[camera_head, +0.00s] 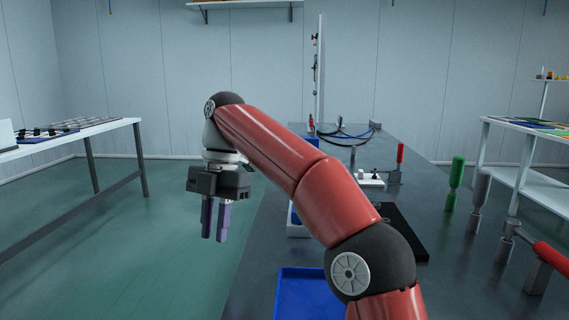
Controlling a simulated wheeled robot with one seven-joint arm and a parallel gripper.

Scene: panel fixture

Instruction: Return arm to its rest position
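My red arm (262,141) reaches up from the lower right and bends at a dark joint at upper left. My gripper (214,238) hangs from it, pointing down over the green floor, left of the dark table (259,275). Two purplish-grey fingers show side by side, close together. Nothing clearly shows held between them, but the angle does not tell whether they are open or shut.
The dark table bears a blue tray (301,297), a black plate (409,236), a red-handled clamp (399,158), a green-handled tool (455,177), and a panel with cables (345,133). Side tables stand at left (62,137) and right (525,135). The floor at left is clear.

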